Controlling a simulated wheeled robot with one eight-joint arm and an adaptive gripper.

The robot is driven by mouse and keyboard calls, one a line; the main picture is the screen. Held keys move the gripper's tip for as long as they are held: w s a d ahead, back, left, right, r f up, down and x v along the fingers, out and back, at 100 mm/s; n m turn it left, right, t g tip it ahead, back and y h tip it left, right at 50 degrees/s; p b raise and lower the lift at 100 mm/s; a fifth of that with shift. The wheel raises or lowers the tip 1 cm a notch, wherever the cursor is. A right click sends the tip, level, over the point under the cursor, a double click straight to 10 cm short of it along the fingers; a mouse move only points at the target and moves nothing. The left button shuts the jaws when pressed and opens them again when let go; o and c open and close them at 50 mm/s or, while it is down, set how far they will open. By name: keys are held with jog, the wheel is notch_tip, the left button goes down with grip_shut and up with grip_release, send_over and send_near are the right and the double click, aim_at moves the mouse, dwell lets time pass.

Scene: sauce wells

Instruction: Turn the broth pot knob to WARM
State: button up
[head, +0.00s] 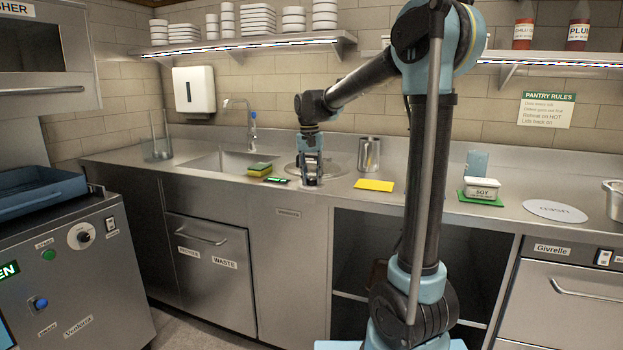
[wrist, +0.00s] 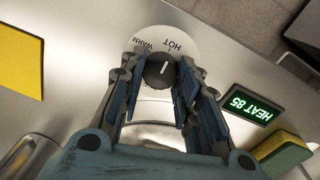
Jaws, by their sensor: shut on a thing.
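The broth pot knob (wrist: 159,71) is a dark round knob on a white dial plate (wrist: 190,42) at the counter's front. The plate reads WARM and HOT; other marks are hidden. The knob's white pointer line points up in the wrist view, nearer HOT than WARM. My gripper (wrist: 160,78) is shut on the knob, a finger on each side of it. In the head view my gripper (head: 311,178) reaches down to the counter front and hides most of the knob. A green display (wrist: 251,104) beside it reads HEAT 85.
A yellow and green sponge (head: 259,169) lies left of my gripper, by the sink (head: 218,163). A round steel well (head: 337,167) is behind it. A steel canister (head: 369,154) and a yellow card (head: 374,185) are to the right. The counter's front edge is close.

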aim_at(311, 179)
jog(key=n, duration=1.1)
jog(key=shift+s+n+t, duration=0.1)
jog(key=shift+n+t, duration=0.2)
jog(key=shift+n, duration=0.1)
dwell(0.4)
jog(key=shift+d, duration=0.1)
jog(key=o, duration=1.1)
jog(key=r, duration=1.2)
jog(key=shift+s+a, duration=0.15)
jog(key=shift+a, duration=0.1)
